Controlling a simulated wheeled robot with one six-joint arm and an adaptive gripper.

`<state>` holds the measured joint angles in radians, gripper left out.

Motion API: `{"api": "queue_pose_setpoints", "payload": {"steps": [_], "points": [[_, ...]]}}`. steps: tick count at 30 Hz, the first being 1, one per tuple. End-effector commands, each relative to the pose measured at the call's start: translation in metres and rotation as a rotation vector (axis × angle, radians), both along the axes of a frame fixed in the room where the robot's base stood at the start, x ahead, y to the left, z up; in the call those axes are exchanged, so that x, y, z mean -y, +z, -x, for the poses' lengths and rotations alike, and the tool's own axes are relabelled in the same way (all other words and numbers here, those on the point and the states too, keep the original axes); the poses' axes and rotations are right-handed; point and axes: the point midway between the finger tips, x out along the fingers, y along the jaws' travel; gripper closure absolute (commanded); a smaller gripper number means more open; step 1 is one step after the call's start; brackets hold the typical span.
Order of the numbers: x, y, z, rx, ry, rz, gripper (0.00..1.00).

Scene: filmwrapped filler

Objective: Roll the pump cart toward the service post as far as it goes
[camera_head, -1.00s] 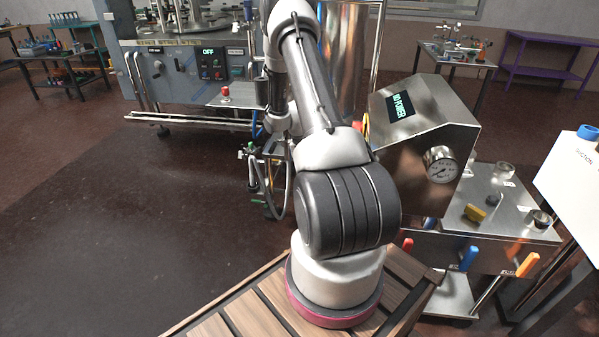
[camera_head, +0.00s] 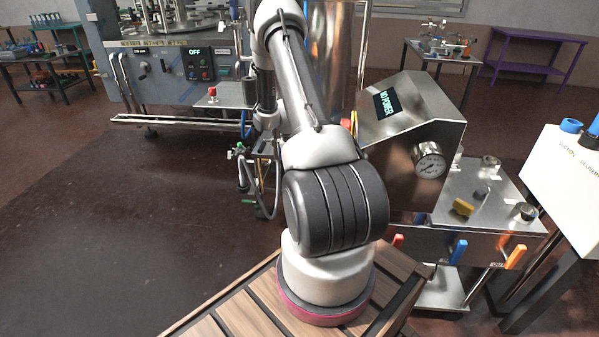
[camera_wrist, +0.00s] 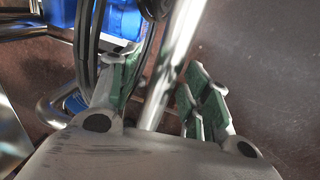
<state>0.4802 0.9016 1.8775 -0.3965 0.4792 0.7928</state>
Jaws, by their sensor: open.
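The pump cart (camera_head: 265,175) is a small frame with valves and hoses, mostly hidden behind my arm in the head view. In the wrist view its blue pump (camera_wrist: 107,20) shows at the upper left, beside dark hoses. My gripper (camera_wrist: 160,78) is open, its green-padded fingers on either side of a bright steel bar (camera_wrist: 172,65); contact cannot be told. A white panel (camera_head: 568,185) on a dark stand at the right, lettered for suction and delivery, may be the service post.
A steel console reading NO POWER (camera_head: 415,125) and a bench with coloured handles (camera_head: 485,205) stand to the right of my arm. A large machine with an OFF display (camera_head: 180,70) stands behind the cart. The dark floor (camera_head: 110,230) at left is clear.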

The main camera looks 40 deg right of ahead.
Motion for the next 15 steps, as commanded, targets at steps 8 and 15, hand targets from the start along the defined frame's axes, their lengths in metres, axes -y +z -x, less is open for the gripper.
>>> {"api": "queue_pose_setpoints", "payload": {"steps": [8, 15], "points": [[-0.006, 0.055, -0.01, 0.005, 0.002, 0.002, 0.52], [-0.011, 0.099, -0.016, 0.003, 0.001, 0.001, 0.52]]}}
